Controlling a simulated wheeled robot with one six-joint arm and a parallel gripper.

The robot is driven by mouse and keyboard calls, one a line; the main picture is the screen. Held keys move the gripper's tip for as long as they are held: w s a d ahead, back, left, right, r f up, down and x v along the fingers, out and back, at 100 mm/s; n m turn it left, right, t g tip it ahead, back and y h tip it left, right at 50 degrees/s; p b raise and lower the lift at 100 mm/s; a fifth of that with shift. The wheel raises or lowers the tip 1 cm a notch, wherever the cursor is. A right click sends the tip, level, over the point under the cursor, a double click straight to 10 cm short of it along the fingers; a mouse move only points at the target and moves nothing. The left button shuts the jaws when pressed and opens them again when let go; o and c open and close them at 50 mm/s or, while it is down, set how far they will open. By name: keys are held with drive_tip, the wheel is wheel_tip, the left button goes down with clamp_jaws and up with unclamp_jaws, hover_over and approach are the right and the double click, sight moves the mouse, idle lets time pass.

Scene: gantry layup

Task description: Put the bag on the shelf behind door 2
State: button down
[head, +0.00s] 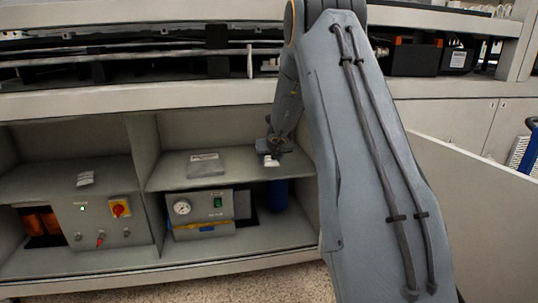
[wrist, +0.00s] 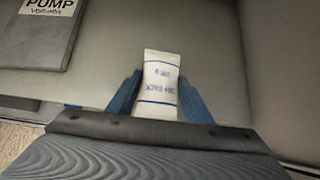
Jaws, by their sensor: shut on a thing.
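The bag is a small white packet with blue print and blue lines (wrist: 160,85). My gripper (wrist: 162,98) is shut on it, with one blue finger on each side. In the head view my gripper (head: 271,148) reaches into the right-hand open compartment and the bag (head: 271,161) shows as a small white patch below it. The bag is over the grey shelf (head: 165,176), near its right part. I cannot tell whether the bag touches the shelf. No door number is readable.
A grey "PUMP" booklet (head: 207,165) lies on the same shelf, left of the bag. Below are a gauge box (head: 201,214) and a blue cylinder (head: 278,195). The left compartment holds a switch box (head: 100,221). A pale panel (head: 475,190) stands out at right.

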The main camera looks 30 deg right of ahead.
drive_tip(key=shift+w+d+r+p, duration=0.2)
drive_tip(key=shift+w+p, duration=0.55)
drive_tip(key=shift+p, duration=0.55)
drive_tip(key=shift+w+d+r+p, duration=0.1)
drive_tip(key=shift+w+d+p, duration=0.15)
drive_tip(key=shift+w+p, duration=0.75)
drive_tip(key=p, duration=0.3)
drive_tip(key=shift+w+d+p, duration=0.2)
drive_tip(key=shift+w+p, duration=0.05)
drive_tip(key=shift+p, duration=0.15)
drive_tip(key=shift+w+d+f+p, duration=0.15)
drive_tip(key=shift+w+p, duration=0.15)
drive_tip(key=shift+p, duration=0.55)
drive_tip(key=shift+f, duration=0.1)
drive_tip(key=shift+w+p, duration=0.15)
drive_tip(key=shift+p, duration=0.45)
wheel_tip(320, 180, down, 4)
drive_tip(key=b, duration=0.7)
drive_tip(key=shift+r, duration=0.2)
drive_tip(key=shift+f, duration=0.1)
drive_tip(key=c, duration=0.9)
unclamp_jaws()
